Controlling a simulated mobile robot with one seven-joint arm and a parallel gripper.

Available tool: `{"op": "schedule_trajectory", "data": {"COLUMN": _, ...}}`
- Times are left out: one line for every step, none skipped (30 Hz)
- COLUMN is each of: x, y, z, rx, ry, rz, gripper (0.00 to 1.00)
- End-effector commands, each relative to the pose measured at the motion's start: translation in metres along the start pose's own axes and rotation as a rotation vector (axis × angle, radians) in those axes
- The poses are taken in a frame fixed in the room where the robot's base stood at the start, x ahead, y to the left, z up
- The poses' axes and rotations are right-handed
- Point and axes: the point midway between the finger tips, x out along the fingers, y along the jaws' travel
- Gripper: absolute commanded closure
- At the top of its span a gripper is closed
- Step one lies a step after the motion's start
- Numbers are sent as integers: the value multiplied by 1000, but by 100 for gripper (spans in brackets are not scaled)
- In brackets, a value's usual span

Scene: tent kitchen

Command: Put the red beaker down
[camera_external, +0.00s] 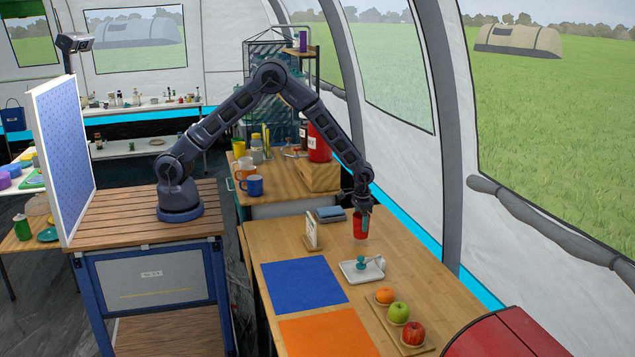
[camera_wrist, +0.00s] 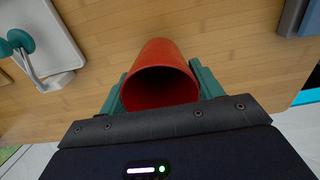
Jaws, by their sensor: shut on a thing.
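The red beaker (camera_external: 359,226) is in my gripper (camera_external: 362,208) over the far right part of the wooden table (camera_external: 275,243). In the wrist view the red beaker (camera_wrist: 160,78) sits between the two green fingers of my gripper (camera_wrist: 160,90), which touch it on both sides. Its open mouth faces the camera and its inside looks empty. It appears upright in the external view. I cannot tell whether its base touches the table or hangs just above it.
A white tray (camera_external: 362,270) with a teal-headed tool lies just in front. A blue-grey block (camera_external: 330,214) and a standing card (camera_external: 312,230) are to the left. A blue mat (camera_external: 303,286), an orange mat (camera_external: 330,333) and a fruit board (camera_external: 383,315) lie nearer. Bare wood surrounds the beaker.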

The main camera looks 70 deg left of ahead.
Motion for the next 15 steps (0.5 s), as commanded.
{"op": "schedule_trajectory", "data": {"x": 9, "y": 0, "z": 0, "rx": 0, "ry": -3, "rz": -1, "gripper": 57}}
{"op": "schedule_trajectory", "data": {"x": 13, "y": 0, "z": 0, "rx": 0, "ry": -2, "rz": -1, "gripper": 57}}
{"op": "schedule_trajectory", "data": {"x": 18, "y": 0, "z": 0, "rx": 0, "ry": -2, "rz": 0, "gripper": 57}}
{"op": "schedule_trajectory", "data": {"x": 22, "y": 0, "z": 0, "rx": 0, "ry": -2, "rz": 0, "gripper": 57}}
{"op": "schedule_trajectory", "data": {"x": 25, "y": 0, "z": 0, "rx": 0, "ry": -2, "rz": 0, "gripper": 57}}
{"op": "schedule_trajectory", "data": {"x": 27, "y": 0, "z": 0, "rx": 0, "ry": -1, "rz": 0, "gripper": 57}}
{"op": "schedule_trajectory", "data": {"x": 28, "y": 0, "z": 0, "rx": 0, "ry": -1, "rz": 0, "gripper": 57}}
{"op": "schedule_trajectory", "data": {"x": 28, "y": 0, "z": 0, "rx": 0, "ry": 0, "rz": 0, "gripper": 57}}
{"op": "schedule_trajectory", "data": {"x": 27, "y": 0, "z": 0, "rx": 0, "ry": 0, "rz": 0, "gripper": 57}}
{"op": "schedule_trajectory", "data": {"x": 27, "y": 0, "z": 0, "rx": 0, "ry": 0, "rz": 0, "gripper": 57}}
{"op": "schedule_trajectory", "data": {"x": 27, "y": 0, "z": 0, "rx": 0, "ry": 0, "rz": 0, "gripper": 57}}
{"op": "schedule_trajectory", "data": {"x": 27, "y": 0, "z": 0, "rx": 0, "ry": 0, "rz": 0, "gripper": 57}}
{"op": "schedule_trajectory", "data": {"x": 27, "y": 0, "z": 0, "rx": 0, "ry": 0, "rz": 0, "gripper": 57}}
{"op": "schedule_trajectory", "data": {"x": 28, "y": 0, "z": 0, "rx": 0, "ry": 0, "rz": 0, "gripper": 57}}
{"op": "schedule_trajectory", "data": {"x": 28, "y": 0, "z": 0, "rx": 0, "ry": 0, "rz": 0, "gripper": 57}}
